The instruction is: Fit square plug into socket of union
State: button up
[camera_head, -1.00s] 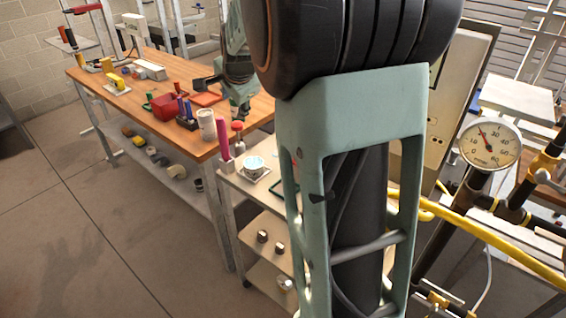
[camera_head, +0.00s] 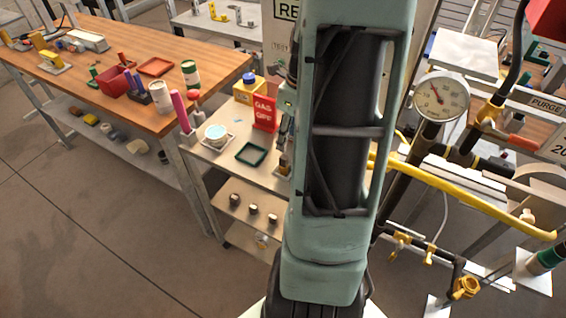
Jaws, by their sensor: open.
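I cannot make out the square plug for certain. A brass-yellow fitting (camera_head: 466,287) on the dark pipework at lower right may be the union; its socket is too small to tell. My gripper (camera_head: 284,158) shows only as a narrow strip at the left edge of my arm, over the cart's top shelf. My arm hides most of it. It is open, and I cannot see whether it touches anything.
A wooden workbench (camera_head: 120,62) stands left. A pressure gauge (camera_head: 441,96) and yellow hose (camera_head: 470,199) are right. Open floor lies lower left.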

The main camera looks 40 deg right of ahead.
aim_at(284, 157)
jog(key=f, duration=0.4)
jog(key=shift+w+a+f, duration=0.1)
jog(key=shift+w+f, duration=0.1)
jog(key=shift+w, duration=0.1)
jog(key=shift+w+a+f+p, duration=0.1)
jog(key=shift+a+f+p, duration=0.1)
jog(key=shift+f, duration=1.1)
jog(key=shift+w+a+f+p, duration=0.1)
jog(key=shift+a+f+p, duration=0.05)
jog(key=shift+f, duration=1.15)
grip_shut()
